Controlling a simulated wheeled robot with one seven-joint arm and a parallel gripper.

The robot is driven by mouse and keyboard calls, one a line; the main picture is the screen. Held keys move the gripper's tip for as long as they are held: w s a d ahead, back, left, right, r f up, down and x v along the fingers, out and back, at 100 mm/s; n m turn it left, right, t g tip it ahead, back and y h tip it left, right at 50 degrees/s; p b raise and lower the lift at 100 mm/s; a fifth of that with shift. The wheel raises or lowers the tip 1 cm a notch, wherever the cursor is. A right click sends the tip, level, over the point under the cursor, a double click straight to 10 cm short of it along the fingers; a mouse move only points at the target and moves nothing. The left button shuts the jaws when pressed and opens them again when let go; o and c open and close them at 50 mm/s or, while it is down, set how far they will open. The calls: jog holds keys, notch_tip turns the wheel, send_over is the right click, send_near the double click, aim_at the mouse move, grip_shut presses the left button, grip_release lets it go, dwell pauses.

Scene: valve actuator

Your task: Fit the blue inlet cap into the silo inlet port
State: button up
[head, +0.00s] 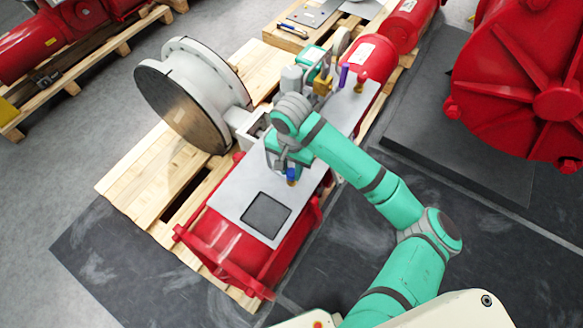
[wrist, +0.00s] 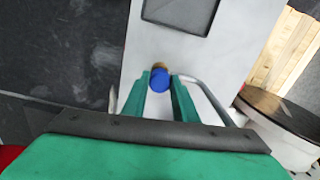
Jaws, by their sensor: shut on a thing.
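The blue inlet cap (head: 292,174) is at my gripper's tips above the white plate (head: 236,191) in the head view. In the wrist view the blue cap (wrist: 161,80) shows round between the two green fingers. My gripper (wrist: 160,84) is shut on it. A brass-coloured edge (wrist: 159,66) shows just past the cap; I cannot tell whether it belongs to the cap or to a part below. I cannot single out the silo inlet port. In the head view, brass fittings (head: 361,80) and a purple upright piece (head: 344,76) stand farther back.
A dark square tray or recess (head: 265,214) lies on the plate, in front of my gripper. The plate tops a red actuator (head: 238,246) on a wooden pallet (head: 135,172). A large flanged valve (head: 180,100) stands at left. A big red housing (head: 530,85) is at right.

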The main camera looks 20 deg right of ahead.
aim_at(291, 172)
jog(key=shift+f, duration=0.55)
jog(key=o, duration=1.1)
jog(key=shift+r, duration=0.1)
notch_tip(291, 172, up, 11)
jog(key=shift+f, duration=0.15)
